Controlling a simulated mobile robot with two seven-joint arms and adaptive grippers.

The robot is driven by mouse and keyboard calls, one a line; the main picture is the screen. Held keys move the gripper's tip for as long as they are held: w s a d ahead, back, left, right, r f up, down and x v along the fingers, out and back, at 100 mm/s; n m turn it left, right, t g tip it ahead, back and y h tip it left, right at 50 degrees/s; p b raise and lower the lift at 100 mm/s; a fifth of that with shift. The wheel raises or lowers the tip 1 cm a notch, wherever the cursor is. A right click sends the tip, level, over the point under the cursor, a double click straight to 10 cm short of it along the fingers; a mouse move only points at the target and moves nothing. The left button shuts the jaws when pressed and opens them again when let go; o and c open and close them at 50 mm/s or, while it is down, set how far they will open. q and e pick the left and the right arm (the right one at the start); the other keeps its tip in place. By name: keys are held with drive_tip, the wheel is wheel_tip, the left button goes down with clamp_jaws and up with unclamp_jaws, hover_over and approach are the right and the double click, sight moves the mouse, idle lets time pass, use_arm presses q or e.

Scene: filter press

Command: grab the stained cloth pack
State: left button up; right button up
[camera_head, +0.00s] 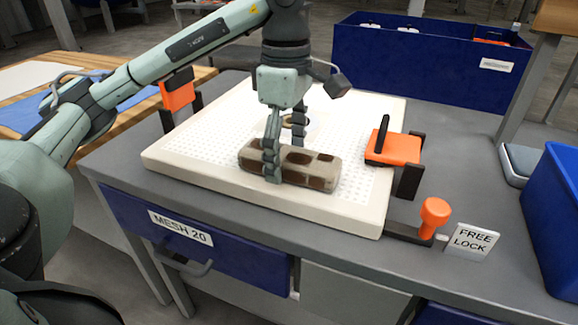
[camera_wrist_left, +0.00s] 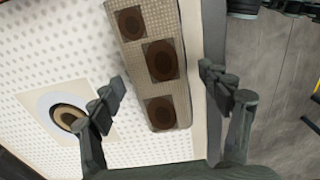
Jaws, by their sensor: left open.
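The stained cloth pack (camera_head: 312,169) is a beige, oblong block with dark brown patches, lying on a white perforated plate (camera_head: 215,150). In the left wrist view the pack (camera_wrist_left: 142,30) runs down from the top edge to between my fingers. My left gripper (camera_head: 285,160) is open over the left part of the pack. One finger hangs on its near side and the other on its far side, partly hidden. In the left wrist view the gripper (camera_wrist_left: 165,85) shows gaps on both sides of the pack. My right gripper is not in view.
An orange clamp (camera_head: 393,148) stands at the plate's right edge, another (camera_head: 178,90) at its left. A ringed hole (camera_wrist_left: 69,118) lies beside the pack. An orange knob (camera_head: 434,212) and "FREE LOCK" sign (camera_head: 472,240) stand front right. Blue bins (camera_head: 420,65) are behind and right.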

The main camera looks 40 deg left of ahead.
use_arm(q)
drive_tip(key=shift+f, duration=0.2)
drive_tip(key=c, duration=1.3)
drive_tip(key=shift+r, duration=0.1)
